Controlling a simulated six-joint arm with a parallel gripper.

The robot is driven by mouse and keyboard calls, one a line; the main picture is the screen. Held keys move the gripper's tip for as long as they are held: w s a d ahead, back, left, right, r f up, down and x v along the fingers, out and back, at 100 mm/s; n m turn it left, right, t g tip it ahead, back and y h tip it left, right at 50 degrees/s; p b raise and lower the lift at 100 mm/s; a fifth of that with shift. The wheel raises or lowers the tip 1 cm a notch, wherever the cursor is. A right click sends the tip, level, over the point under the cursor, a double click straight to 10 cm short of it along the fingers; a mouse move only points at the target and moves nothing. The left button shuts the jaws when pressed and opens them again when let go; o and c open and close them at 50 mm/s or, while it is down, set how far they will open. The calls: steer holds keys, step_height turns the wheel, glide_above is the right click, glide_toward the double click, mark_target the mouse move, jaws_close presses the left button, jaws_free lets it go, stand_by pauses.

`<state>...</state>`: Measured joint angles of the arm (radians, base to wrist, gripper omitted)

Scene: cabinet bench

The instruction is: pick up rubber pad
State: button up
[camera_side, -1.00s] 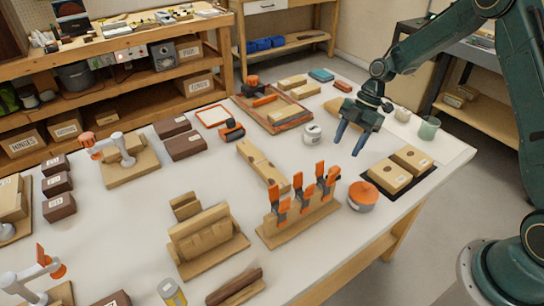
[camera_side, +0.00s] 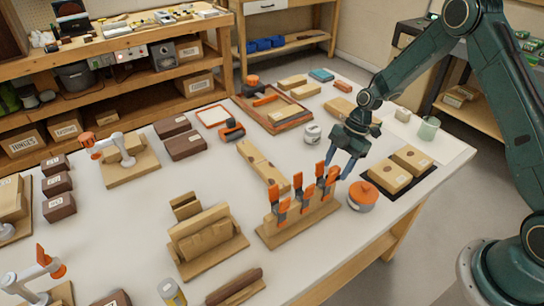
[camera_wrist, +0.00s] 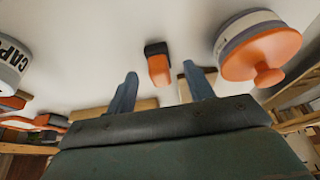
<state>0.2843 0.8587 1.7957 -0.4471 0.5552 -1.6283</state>
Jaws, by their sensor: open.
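My gripper (camera_side: 340,168) is open and empty, pointing down low over the bench between the white jar and the orange-lidded pot. In the wrist view my two blue-grey fingers (camera_wrist: 159,70) stand apart. A small orange piece with a black end (camera_wrist: 158,64) shows between and beyond them; I cannot tell whether it is the rubber pad. A flat black mat (camera_side: 373,185) lies under two wooden boxes to the right of my gripper. I see no other clear pad.
The orange-lidded pot (camera_side: 362,197) and a rack of orange-handled clamps (camera_side: 300,219) stand close to my gripper on the near side. The white jar (camera_side: 312,134) is behind it. A wooden board (camera_side: 260,164) lies to the left. Bare white tabletop shows around them.

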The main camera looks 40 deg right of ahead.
steer(key=shift+x, duration=1.15)
steer(key=c, duration=1.1)
